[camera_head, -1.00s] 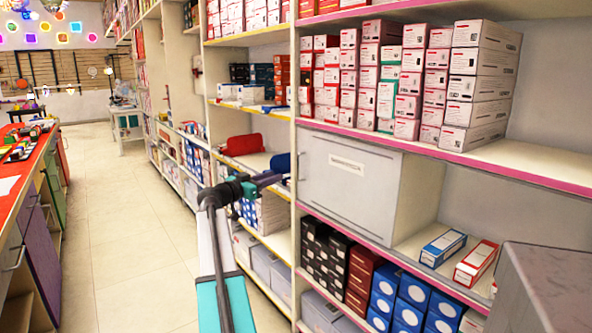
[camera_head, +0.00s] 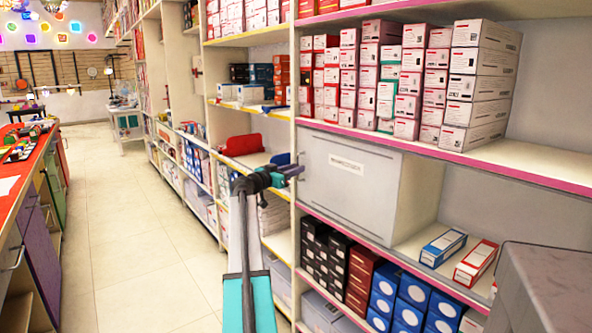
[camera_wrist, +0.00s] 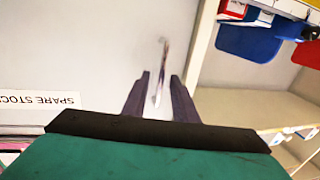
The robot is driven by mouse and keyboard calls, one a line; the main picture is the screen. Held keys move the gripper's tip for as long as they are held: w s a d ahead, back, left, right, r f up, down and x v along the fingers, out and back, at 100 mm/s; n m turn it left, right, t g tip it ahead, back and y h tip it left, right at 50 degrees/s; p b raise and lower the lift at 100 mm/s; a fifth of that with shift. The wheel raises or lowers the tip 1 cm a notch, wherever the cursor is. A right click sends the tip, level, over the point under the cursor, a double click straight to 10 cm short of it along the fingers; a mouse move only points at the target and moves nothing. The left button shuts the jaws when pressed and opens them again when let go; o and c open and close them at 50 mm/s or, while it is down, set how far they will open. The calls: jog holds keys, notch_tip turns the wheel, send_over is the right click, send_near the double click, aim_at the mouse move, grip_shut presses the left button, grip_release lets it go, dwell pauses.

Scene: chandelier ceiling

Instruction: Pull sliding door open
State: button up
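The sliding door is a light grey panel (camera_head: 345,182) with a white label, set in the middle shelf bay; it covers the left part of the compartment, and the part to its right is open. It also fills the upper left of the wrist view (camera_wrist: 75,45), its label upside down. A thin upright handle (camera_head: 301,163) is near the door's left edge. In the wrist view the handle (camera_wrist: 161,70) stands between the tips of my gripper (camera_wrist: 160,90), with a gap to each finger. My gripper (camera_head: 291,172) is open, at the handle in the head view.
A shelf post (camera_head: 294,100) stands just left of the door. Stacked boxes (camera_head: 385,80) fill the shelf above and dark and blue boxes (camera_head: 345,270) the one below. A red bin (camera_head: 241,145) is in the left bay. The aisle floor (camera_head: 140,230) is clear.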

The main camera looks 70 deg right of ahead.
jog(key=shift+s+d, duration=0.1)
jog(key=shift+d, duration=0.15)
jog(key=shift+c, duration=0.5)
grip_shut()
dwell(0.8)
